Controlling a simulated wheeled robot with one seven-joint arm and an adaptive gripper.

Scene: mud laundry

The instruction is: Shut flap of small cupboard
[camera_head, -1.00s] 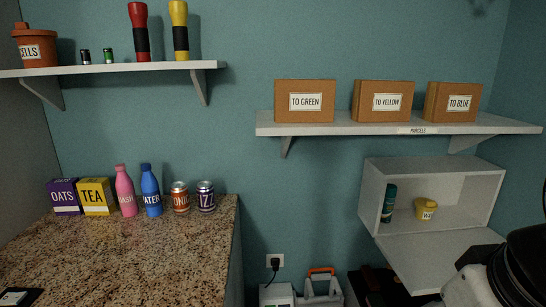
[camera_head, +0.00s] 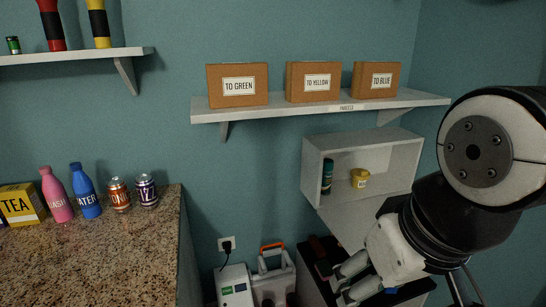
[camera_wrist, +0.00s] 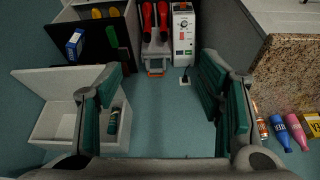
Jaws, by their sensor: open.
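The small white cupboard (camera_head: 312,163) is on the wall below the parcel shelf, with its front open. Its flap (camera_head: 345,219) hangs out from the lower front edge, sloping down, partly hidden by my arm. A dark green container (camera_head: 327,177) and a yellow tub (camera_head: 360,178) stand inside. My gripper (camera_head: 338,281) is open and empty, lower than the flap and in front of it. In the wrist view, the cupboard (camera_wrist: 50,121) and flap (camera_wrist: 50,80) appear at the left, partly behind one finger of my gripper (camera_wrist: 161,72). I see no contact with the flap.
A shelf (camera_head: 285,111) with three parcel boxes runs above the cupboard. A granite counter (camera_head: 110,245) with bottles and cans is at left. A grey case with an orange handle (camera_head: 272,247) and a dark open box (camera_wrist: 95,45) stand below. Bare wall lies between counter and cupboard.

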